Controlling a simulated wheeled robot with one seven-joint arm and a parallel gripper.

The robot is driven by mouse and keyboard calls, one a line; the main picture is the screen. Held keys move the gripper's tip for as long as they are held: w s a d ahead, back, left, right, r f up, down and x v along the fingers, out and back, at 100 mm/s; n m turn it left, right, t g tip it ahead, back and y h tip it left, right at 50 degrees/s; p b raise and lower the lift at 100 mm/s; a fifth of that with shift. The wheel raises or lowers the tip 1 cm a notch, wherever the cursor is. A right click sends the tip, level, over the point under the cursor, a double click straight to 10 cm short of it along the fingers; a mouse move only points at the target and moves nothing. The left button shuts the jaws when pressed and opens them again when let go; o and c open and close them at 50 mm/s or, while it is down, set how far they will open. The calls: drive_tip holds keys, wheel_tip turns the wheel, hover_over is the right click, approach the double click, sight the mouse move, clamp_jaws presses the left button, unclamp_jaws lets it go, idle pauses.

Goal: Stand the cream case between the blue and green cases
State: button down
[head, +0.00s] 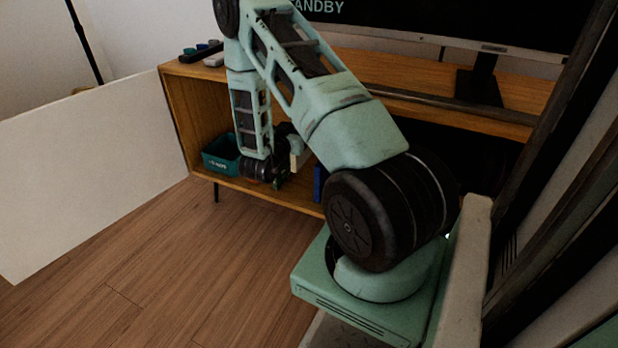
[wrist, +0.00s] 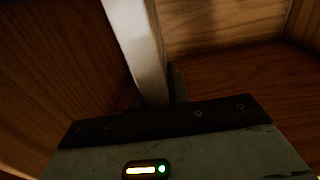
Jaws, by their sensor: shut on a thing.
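The cream case (head: 297,152) is upright at the lower opening of the wooden cabinet, partly hidden by my arm. In the wrist view the cream case (wrist: 138,40) rises as a pale, slightly tilted slab from my gripper (wrist: 158,103), which is shut on it. In the head view my gripper (head: 284,163) is at the cabinet opening, its fingers mostly hidden. The blue case (head: 318,184) stands upright to the right of the cream case, partly behind my arm. I cannot clearly make out the green case; a dark greenish patch shows just below my gripper. Whether the cream case touches the shelf is unclear.
A teal bin (head: 221,154) sits on the lower shelf, left of my gripper. Several small items (head: 203,50) lie on the wooden cabinet (head: 176,112) top at the left, and a screen (head: 430,25) stands on it. A white panel (head: 85,165) stands left. The floor in front is clear.

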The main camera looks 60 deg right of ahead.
sight(297, 162)
drive_tip(key=shift+d+f, duration=0.25)
wheel_tip(297, 162, down, 10)
drive_tip(key=b, duration=0.6)
drive_tip(key=shift+d+r+b, duration=0.1)
drive_tip(key=shift+b, duration=0.3)
drive_tip(key=shift+r, duration=0.15)
drive_tip(key=c, duration=1.3)
unclamp_jaws()
